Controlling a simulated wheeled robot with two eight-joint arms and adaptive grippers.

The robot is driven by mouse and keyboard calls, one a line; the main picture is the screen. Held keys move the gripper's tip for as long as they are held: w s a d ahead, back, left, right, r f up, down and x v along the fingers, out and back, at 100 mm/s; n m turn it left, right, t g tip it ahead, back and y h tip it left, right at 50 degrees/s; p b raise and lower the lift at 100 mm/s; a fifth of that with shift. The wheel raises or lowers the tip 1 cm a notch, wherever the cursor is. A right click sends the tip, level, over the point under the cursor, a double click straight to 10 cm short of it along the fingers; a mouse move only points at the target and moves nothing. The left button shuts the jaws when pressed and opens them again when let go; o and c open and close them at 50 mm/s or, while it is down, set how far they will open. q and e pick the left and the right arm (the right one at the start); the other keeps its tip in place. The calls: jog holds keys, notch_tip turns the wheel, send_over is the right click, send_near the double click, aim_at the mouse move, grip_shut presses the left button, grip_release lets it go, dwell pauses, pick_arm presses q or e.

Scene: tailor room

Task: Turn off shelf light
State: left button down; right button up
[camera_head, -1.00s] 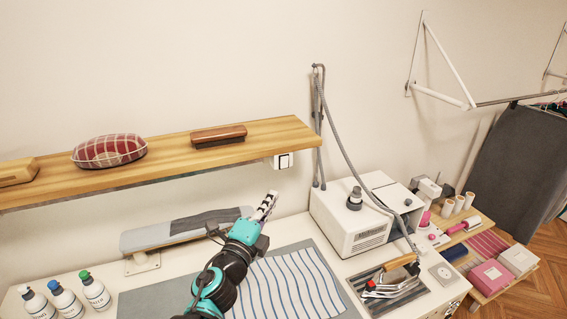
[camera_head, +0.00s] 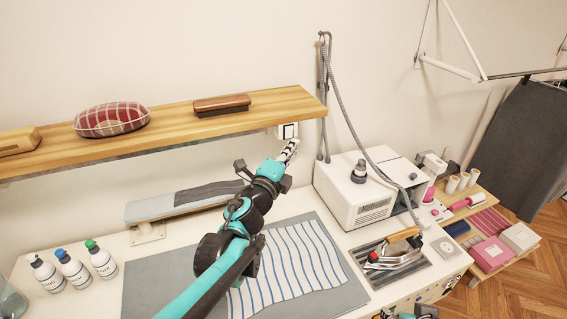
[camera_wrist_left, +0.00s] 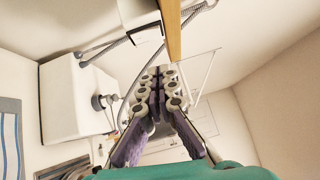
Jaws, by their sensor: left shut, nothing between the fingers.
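A white switch (camera_head: 288,131) with a dark-outlined rocker is under the right end of the wooden shelf (camera_head: 170,127). My left gripper (camera_head: 291,148) is shut and empty, its fingertips just below the switch in the head view. I cannot tell from there whether they touch. In the left wrist view the closed fingers (camera_wrist_left: 154,74) point toward the wall. A white box that looks like the switch housing (camera_wrist_left: 140,14) is near the top edge, beside the shelf's wooden edge (camera_wrist_left: 173,32), with a visible gap to the fingertips.
A plaid cushion (camera_head: 112,119) and a brush (camera_head: 222,104) lie on the shelf. A white steam unit (camera_head: 352,198) with a grey hose (camera_head: 345,105) stands right of my gripper. A padded sleeve board (camera_head: 180,201) is below the shelf. An iron (camera_head: 395,254) rests at right.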

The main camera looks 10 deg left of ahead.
aim_at(293, 128)
pick_arm(q)
jog(key=w, duration=0.1)
jog(key=w+a, duration=0.2)
jog(key=w, duration=0.1)
jog(key=shift+r+b, duration=0.3)
jog(key=shift+b, duration=0.05)
jog(key=shift+w+a+r, duration=0.2)
jog(key=shift+w, duration=0.05)
jog(key=shift+s+d, duration=0.1)
jog(key=shift+d, duration=0.05)
